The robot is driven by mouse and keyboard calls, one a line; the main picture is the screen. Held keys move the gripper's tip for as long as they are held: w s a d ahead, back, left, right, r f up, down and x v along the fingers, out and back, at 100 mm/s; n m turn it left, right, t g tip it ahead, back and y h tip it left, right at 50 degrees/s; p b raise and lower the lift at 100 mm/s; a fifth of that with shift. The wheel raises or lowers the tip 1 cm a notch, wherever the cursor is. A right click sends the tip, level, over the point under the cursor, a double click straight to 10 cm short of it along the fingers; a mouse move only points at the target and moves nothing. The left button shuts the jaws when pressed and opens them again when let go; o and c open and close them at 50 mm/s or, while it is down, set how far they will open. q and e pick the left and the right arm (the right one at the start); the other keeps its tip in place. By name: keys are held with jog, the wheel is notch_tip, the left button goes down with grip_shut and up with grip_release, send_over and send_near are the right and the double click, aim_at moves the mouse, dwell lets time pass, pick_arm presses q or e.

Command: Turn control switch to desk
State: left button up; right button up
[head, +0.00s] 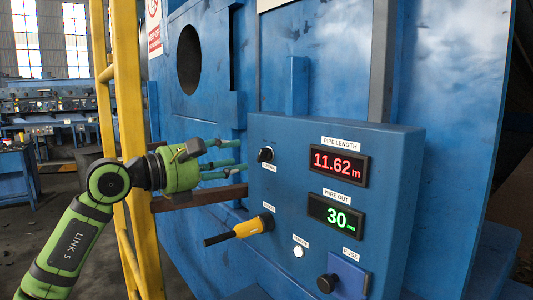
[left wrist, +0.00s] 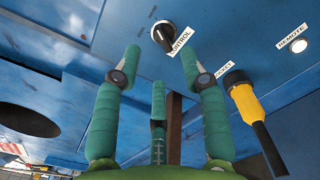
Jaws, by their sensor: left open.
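The control switch (head: 265,154) is a black knob with a white pointer line, at the upper left of the blue control box's front. My left gripper (head: 236,154) has green fingers pointing at the box, just left of the switch. In the left wrist view the gripper (left wrist: 160,60) is open and empty, its fingertips spread below and to both sides of the switch, apparently short of it. My right gripper is not in view.
A white remote button (head: 298,252) and a black fuse knob (head: 327,283) are lower right. Red (head: 339,165) and green (head: 337,217) displays are to the right. A yellow post (head: 130,110) stands behind my arm.

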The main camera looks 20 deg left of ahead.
aim_at(264, 155)
pick_arm(q)
jog(key=p+x, duration=0.3)
jog(key=x, duration=0.3)
jog(key=shift+w+d, duration=0.15)
jog(key=shift+w, duration=0.1)
jog(key=shift+r, duration=0.15)
grip_shut()
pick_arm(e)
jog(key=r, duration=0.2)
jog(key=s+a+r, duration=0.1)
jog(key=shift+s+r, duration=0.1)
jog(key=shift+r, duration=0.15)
